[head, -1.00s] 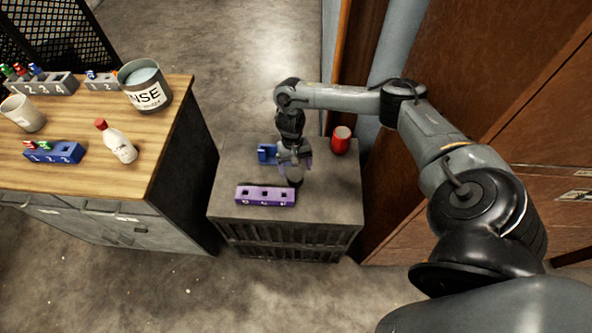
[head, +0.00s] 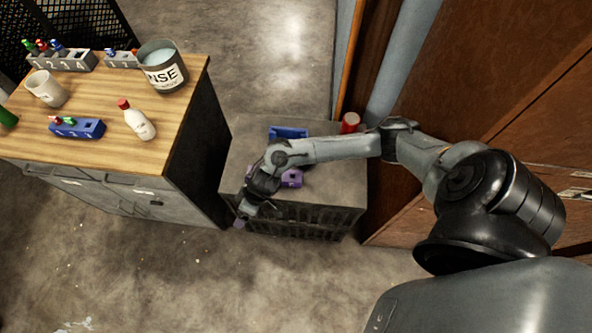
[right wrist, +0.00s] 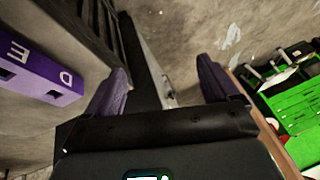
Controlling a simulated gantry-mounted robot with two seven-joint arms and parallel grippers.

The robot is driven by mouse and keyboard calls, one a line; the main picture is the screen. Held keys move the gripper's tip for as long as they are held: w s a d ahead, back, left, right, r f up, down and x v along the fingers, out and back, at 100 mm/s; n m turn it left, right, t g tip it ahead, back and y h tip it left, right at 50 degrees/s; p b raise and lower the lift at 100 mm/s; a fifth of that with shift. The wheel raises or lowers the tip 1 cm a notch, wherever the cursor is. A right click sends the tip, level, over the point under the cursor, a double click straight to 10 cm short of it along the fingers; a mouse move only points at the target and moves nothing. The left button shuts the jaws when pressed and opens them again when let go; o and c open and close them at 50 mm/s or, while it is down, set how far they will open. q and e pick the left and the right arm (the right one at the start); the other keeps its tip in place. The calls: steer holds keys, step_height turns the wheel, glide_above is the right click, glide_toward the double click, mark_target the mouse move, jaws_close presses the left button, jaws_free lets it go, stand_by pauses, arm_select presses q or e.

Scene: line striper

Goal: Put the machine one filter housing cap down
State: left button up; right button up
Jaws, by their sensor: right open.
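My right gripper (head: 241,221) is at the front left edge of the low grey cabinet (head: 345,183). In the right wrist view its two purple fingers (right wrist: 163,72) are spread apart, with nothing held between them. I cannot pick out the filter housing cap with certainty in either view. My right arm hides part of the cabinet top. My left gripper is not in view.
A purple block (head: 291,179) sits partly behind my arm; it also shows in the wrist view (right wrist: 38,75). A blue holder (head: 288,132) and red can (head: 350,123) stand at the back. The wooden-topped bench (head: 100,125) is left. Green drawers (right wrist: 300,105) show at right.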

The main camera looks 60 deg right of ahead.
steer(key=s+a+r+n+t, duration=0.1)
steer(key=s+a+r+t, duration=0.25)
steer(key=a+r, duration=0.4)
steer(key=s+d+r+h, duration=0.1)
steer(key=s+d+h, duration=0.1)
steer(key=s+d, duration=0.1)
steer(key=shift+s+d+r+m+g, duration=0.35)
steer(key=shift+s+g, duration=0.1)
steer(key=shift+s, duration=0.3)
steer(key=shift+o, duration=0.3)
steer(key=s+d+r+g+h, duration=0.1)
steer(key=s+d+g, duration=0.1)
steer(key=s+d, duration=0.4)
steer(key=s, duration=0.2)
steer(key=shift+s+d+r+g, duration=0.15)
steer(key=shift+s+d+g, duration=0.15)
steer(key=shift+s, duration=0.1)
steer(key=shift+m, duration=0.25)
steer(key=shift+w, duration=0.1)
